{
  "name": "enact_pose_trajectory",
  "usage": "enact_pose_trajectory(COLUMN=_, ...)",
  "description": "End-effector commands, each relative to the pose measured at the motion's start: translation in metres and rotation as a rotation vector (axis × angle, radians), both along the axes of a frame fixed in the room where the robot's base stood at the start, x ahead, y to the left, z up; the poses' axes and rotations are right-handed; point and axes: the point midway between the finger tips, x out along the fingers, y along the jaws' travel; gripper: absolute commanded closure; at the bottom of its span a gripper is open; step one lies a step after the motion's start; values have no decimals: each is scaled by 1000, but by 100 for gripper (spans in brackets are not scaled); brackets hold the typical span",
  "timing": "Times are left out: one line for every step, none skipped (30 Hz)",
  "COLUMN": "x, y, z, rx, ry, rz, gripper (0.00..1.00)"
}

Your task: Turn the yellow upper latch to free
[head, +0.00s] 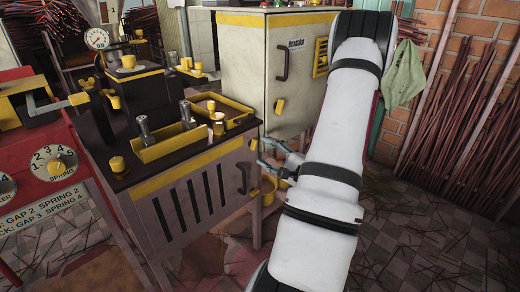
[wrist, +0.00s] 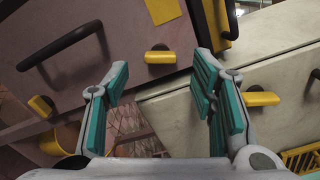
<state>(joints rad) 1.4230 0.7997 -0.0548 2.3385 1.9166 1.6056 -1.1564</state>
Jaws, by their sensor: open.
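Two yellow latches sit on the dull pink door panel in the wrist view. The one I take as the upper latch (wrist: 172,57) is right of the dark handle (wrist: 62,46), with a dark pivot on it. The lower latch (wrist: 42,107) is at the left. In the head view the upper latch (head: 253,145) shows above the door handle (head: 241,178), close to my gripper (head: 276,155). In the wrist view my gripper (wrist: 160,98) is open and empty, its teal fingers apart. The upper latch lies beyond the gap between them, apart from both pads.
The cream cabinet (head: 240,80) stands close behind, with its own yellow latch (wrist: 262,99). A yellow bucket (head: 268,188) is on the floor below my gripper. Stick bundles (head: 475,120) lean on the right wall. The foreground floor right is open, with scattered sticks.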

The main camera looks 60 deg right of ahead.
Motion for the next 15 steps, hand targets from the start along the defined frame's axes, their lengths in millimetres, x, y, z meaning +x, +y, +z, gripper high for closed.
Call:
enact_pose_trajectory(x=-12, y=2, z=0, rx=1, ry=1, rz=-5, gripper=48)
enact_pose_trajectory(x=-18, y=4, z=0, rx=1, ry=1, rz=-4, gripper=48)
enact_pose_trajectory(x=-27, y=5, z=0, rx=0, ry=1, rz=-5, gripper=48)
enact_pose_trajectory(x=-32, y=7, z=0, rx=0, ry=1, rz=-4, gripper=48)
enact_pose_trajectory(x=-38, y=8, z=0, rx=0, ry=1, rz=-4, gripper=48)
enact_pose_trajectory(x=-45, y=10, z=0, rx=1, ry=2, rz=-5, gripper=48)
enact_pose_trajectory(x=-49, y=11, z=0, rx=1, ry=0, rz=-4, gripper=48)
enact_pose_trajectory(x=-54, y=13, z=0, rx=1, ry=0, rz=-2, gripper=48)
enact_pose_trajectory(x=-60, y=14, z=0, rx=1, ry=0, rz=-3, gripper=48)
enact_pose_trajectory(x=-63, y=15, z=0, rx=0, ry=0, rz=-3, gripper=48)
enact_pose_trajectory(x=-66, y=15, z=0, rx=0, ry=1, rz=-2, gripper=48)
enact_pose_trajectory(x=-69, y=16, z=0, rx=0, ry=0, rz=-1, gripper=48)
enact_pose_trajectory(x=-71, y=17, z=0, rx=0, ry=0, rz=0, gripper=48)
enact_pose_trajectory(x=-73, y=18, z=0, rx=0, ry=0, rz=0, gripper=48)
enact_pose_trajectory(x=-75, y=18, z=0, rx=-1, ry=-1, rz=0, gripper=48)
